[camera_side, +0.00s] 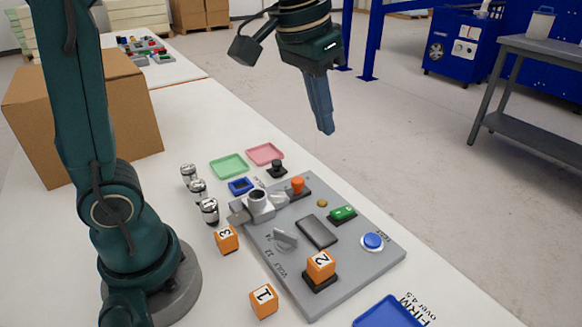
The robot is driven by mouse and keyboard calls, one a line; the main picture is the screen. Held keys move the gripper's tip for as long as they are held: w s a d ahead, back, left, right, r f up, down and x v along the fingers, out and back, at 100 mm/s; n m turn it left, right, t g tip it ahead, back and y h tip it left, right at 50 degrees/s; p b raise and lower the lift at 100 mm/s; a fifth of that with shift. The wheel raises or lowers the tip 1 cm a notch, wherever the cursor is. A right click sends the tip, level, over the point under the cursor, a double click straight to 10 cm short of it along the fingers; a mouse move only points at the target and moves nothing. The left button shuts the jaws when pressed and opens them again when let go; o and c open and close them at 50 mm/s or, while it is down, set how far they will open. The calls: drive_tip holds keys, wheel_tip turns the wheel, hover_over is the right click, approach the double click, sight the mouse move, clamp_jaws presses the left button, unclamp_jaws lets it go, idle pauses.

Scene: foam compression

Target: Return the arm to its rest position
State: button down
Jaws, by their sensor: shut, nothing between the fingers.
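My gripper (326,128) hangs in the air at the upper middle of the view, fingers pointing down. Its fingers are together and nothing shows between them. It is well above the white table, apart from everything on it. Below it lies a grey panel (370,265) with a blue button (373,241), a green switch (342,213), an orange knob (297,185) and a dark rectangular pad (317,231). Orange cube 2 (320,265) sits on a dark square on the panel. Orange cubes 3 (227,239) and 1 (264,301) stand on the table left of the panel.
A cardboard box (130,115) stands at the left behind my arm. Several small metal cylinders (209,210), a green tray (229,166), a pink tray (264,154) and a blue tray (389,313) lie around the panel. The air around my gripper is clear.

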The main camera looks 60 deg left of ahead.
drive_tip(key=s+f+t, duration=0.2)
drive_tip(key=s+f, duration=0.4)
drive_tip(key=s, duration=0.6)
drive_tip(key=shift+s+a, duration=0.2)
drive_tip(key=shift+s, duration=0.15)
